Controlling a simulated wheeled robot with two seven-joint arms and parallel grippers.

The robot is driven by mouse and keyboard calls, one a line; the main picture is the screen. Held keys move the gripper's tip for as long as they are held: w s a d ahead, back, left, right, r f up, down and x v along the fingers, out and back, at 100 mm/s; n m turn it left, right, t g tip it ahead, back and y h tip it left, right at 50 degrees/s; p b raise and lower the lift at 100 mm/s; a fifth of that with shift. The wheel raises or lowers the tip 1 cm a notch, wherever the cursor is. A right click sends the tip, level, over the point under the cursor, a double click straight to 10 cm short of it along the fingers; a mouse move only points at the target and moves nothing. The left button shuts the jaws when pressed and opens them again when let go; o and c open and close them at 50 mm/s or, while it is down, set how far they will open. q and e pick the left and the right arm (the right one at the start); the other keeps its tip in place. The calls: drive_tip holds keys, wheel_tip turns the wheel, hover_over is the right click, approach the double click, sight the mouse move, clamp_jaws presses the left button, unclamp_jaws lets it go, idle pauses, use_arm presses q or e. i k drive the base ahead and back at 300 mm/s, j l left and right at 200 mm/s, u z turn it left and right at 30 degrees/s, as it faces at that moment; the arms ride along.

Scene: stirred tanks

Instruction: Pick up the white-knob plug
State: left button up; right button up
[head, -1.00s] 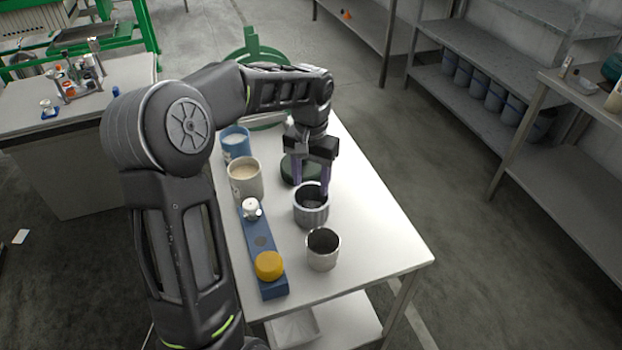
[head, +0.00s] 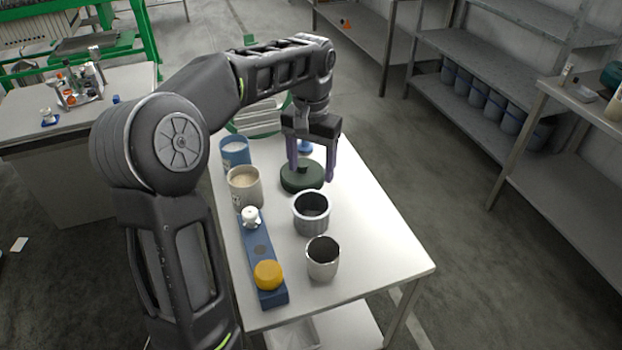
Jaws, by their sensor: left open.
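The white-knob plug (head: 251,218) stands at the far part of a narrow blue holder (head: 268,285) on the white table. A yellow-knob plug (head: 267,274) sits at the near end of the same holder, and a dark round spot (head: 260,250) lies between them. My left gripper (head: 312,176) is open with its two purple fingers pointing down. My right gripper is not in view.
A grey ribbed cup (head: 311,222) and a smooth metal cup (head: 323,262) stand right of the holder. A beige tub (head: 244,188) and a blue tub (head: 235,152) stand beyond the plug. The table's right side (head: 375,235) is clear.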

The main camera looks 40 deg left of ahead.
sight(251, 220)
drive_tip(key=k+l, duration=0.8)
drive_tip(key=l, duration=0.1)
